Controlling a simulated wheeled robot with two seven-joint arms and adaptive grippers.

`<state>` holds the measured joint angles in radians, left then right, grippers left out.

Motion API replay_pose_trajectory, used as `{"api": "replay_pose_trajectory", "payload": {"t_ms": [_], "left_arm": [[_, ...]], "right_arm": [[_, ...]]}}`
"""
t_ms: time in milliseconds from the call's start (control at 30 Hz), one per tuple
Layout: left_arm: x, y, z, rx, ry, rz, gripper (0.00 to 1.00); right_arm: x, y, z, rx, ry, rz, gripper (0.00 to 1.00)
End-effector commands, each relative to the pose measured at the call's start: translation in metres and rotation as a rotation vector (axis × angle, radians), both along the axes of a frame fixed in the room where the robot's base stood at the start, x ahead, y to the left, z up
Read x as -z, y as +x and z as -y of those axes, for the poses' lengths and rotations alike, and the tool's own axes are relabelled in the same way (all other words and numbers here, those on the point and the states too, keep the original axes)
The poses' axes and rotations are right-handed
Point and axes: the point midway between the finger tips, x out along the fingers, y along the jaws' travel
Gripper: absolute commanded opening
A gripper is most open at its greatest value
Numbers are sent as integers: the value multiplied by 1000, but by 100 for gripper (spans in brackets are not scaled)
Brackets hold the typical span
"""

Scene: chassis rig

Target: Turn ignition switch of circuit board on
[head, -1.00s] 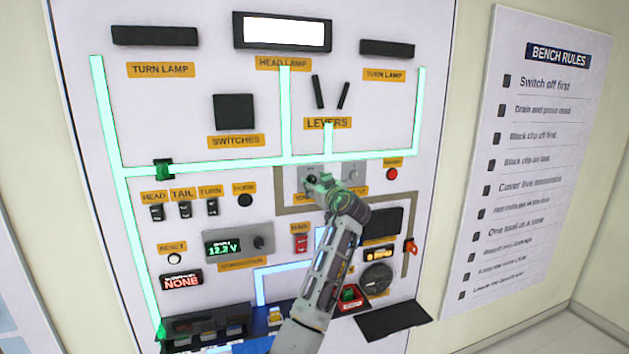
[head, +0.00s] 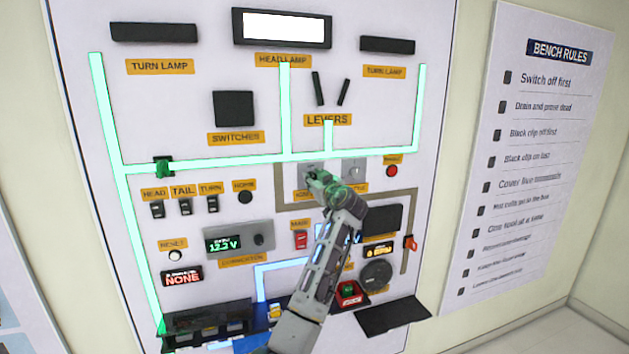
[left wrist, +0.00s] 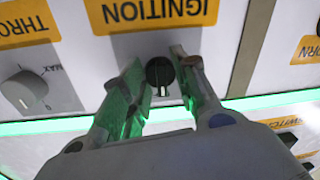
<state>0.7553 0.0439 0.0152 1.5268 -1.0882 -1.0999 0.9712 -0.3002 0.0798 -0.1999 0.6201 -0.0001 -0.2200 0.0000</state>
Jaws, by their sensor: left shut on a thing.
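The ignition switch (left wrist: 160,73) is a round black knob with a pale mark, on a grey plate above the IGNITION label (left wrist: 160,12), which reads upside down in the left wrist view. The mark points toward the bottom of that view. My left gripper (left wrist: 163,82) has one finger on each side of the knob and is shut on it. In the head view my left gripper (head: 318,181) is at the switch plate (head: 307,169) and hides the knob. The circuit board (head: 230,60) is a large white upright panel. My right gripper is not in view.
A throttle dial (left wrist: 25,89) sits beside the ignition plate. The red main switch (head: 301,239), a display reading 12.2 V (head: 222,244) and a red NONE display (head: 181,279) are lower on the board. Dark trays (head: 205,325) stick out at the bottom. Green traces are lit.

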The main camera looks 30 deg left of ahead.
Motion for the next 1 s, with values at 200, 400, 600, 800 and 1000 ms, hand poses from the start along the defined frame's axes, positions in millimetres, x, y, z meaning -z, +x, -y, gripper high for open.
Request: {"api": "replay_pose_trajectory", "payload": {"t_ms": [200,400,600,800,1000], "left_arm": [[1,0,0,1,15,-17,6],[1,0,0,0,58,-68,6],[2,0,0,0,134,-156,6],[2,0,0,0,232,-271,6],[2,0,0,1,337,-397,6]], "right_arm": [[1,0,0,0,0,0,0],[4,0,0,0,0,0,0],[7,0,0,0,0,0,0],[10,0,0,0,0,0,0],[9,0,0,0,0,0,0]]}}
